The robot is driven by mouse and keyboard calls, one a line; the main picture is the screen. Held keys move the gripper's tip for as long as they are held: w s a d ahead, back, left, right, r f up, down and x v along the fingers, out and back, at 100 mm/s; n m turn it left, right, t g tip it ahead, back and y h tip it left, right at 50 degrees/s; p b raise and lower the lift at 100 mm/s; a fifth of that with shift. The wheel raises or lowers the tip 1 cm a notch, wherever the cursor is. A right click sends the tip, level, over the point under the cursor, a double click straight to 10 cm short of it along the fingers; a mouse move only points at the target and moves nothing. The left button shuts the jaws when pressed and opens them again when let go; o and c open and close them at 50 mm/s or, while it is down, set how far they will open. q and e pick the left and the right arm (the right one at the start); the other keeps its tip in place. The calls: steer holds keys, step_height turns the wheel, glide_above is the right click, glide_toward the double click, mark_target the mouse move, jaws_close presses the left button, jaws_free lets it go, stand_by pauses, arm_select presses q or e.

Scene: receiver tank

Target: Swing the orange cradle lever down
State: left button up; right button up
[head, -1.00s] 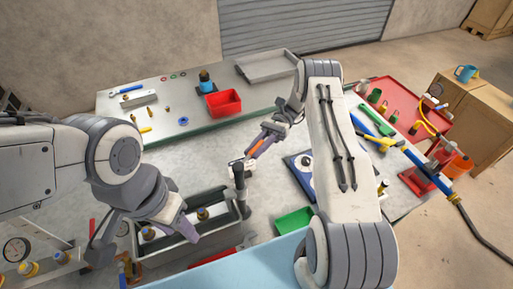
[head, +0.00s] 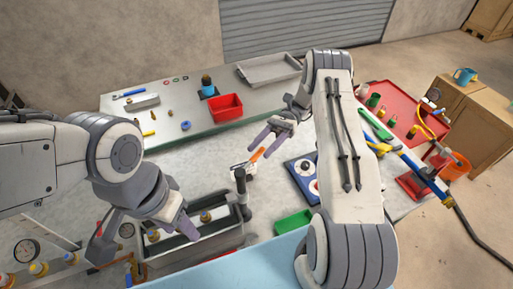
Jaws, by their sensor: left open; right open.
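The orange cradle lever (head: 256,155) shows in the middle of the head view. My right gripper (head: 268,146) is open and empty, just above and to the right of the lever's free end in the picture. I cannot tell whether a fingertip touches the lever. My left gripper (head: 186,226) is open over the grey trough (head: 219,232), to the lower left of the lever. The trough is partly hidden by my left gripper.
A red bin (head: 225,107) and a grey tray (head: 268,69) stand on the back bench. A blue plate with a round fitting (head: 304,172) lies right of the lever, near my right arm. A green bin (head: 293,222) sits in front. A red tray (head: 400,98) is at right.

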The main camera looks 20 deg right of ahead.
steer(key=s+d+r+p, duration=0.2)
steer(key=s+d+r, duration=0.3)
steer(key=s+d, duration=0.1)
steer(key=shift+s+d+r, duration=0.3)
steer(key=shift+s+d, duration=0.05)
steer(key=shift+s, duration=0.2)
